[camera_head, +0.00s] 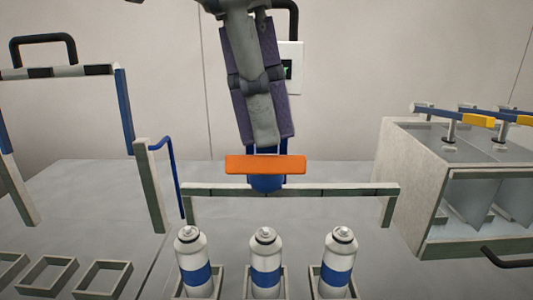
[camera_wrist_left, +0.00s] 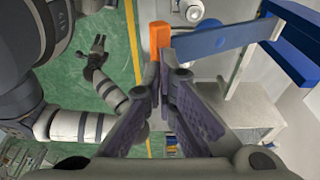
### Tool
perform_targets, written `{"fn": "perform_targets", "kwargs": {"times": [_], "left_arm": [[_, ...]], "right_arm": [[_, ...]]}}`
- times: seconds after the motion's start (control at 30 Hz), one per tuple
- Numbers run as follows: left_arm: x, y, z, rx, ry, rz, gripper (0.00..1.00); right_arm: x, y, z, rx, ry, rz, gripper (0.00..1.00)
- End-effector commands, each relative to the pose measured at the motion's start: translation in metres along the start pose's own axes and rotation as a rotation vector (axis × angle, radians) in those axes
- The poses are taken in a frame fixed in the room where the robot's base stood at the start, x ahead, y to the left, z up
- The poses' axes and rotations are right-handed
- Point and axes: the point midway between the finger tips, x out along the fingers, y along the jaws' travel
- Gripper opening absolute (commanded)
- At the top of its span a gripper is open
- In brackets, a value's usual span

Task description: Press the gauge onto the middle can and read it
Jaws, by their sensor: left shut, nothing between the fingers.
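Three white cans with blue bands stand in a row in the head view. The middle can (camera_head: 266,262) is upright in a square holder, its top uncovered. Behind and above it, an orange bar (camera_head: 265,165) sits on a blue body (camera_head: 267,184) at a pale crossbeam. I cannot tell whether this is the gauge. My left gripper (camera_head: 265,146) points down just above the orange bar, shut and empty. In the left wrist view its fingertips (camera_wrist_left: 164,66) meet close to the orange block's end (camera_wrist_left: 159,38); contact is unclear. My right gripper (camera_wrist_left: 97,50) is small, over green floor.
A white wall panel (camera_head: 291,68) with a dark screen and green mark is partly hidden by my left gripper. Left and right cans (camera_head: 195,266) (camera_head: 338,265) flank the middle one. A frame (camera_head: 150,187) stands left; a glass-fronted box (camera_head: 408,175) stands right. Empty square holders lie front left.

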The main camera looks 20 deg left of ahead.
Motion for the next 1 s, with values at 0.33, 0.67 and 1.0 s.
{"fn": "perform_targets", "kwargs": {"times": [0.33,0.67,1.0], "left_arm": [[0.013,0.001,0.003,0.001,-0.001,-0.002,0.0],[0.025,0.002,0.005,0.0,0.0,-0.002,0.0],[0.042,0.006,0.009,0.0,-0.001,-0.002,0.0]], "right_arm": [[-0.004,0.0,-0.003,0.0,0.015,-0.001,0.31],[-0.006,0.0,-0.004,0.0,0.02,-0.001,0.31],[-0.008,0.0,-0.006,0.0,0.029,-0.001,0.31]]}}
